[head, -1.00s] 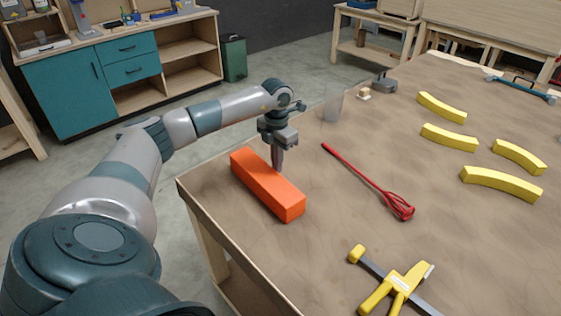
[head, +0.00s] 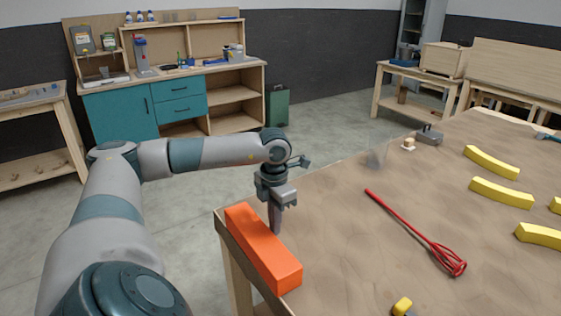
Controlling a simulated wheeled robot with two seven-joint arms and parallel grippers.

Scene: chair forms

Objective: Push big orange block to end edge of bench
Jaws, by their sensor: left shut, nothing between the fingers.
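The big orange block (head: 264,247) lies flat on the bench (head: 340,270), its long side running along the bench's left edge. Its outer side is at or very close to that edge; I cannot tell if it overhangs. My left gripper (head: 275,228) is shut and points down on the block's right side, at or very near that long face. The fingertips are partly hidden behind the block. My right gripper is out of view.
A red whisk-like tool (head: 415,232) lies right of the block. Several curved yellow pieces (head: 492,162) lie farther right. A grey tool (head: 429,135) sits at the far edge, and a yellow clamp end (head: 402,306) shows at the bottom. Floor is open left of the bench.

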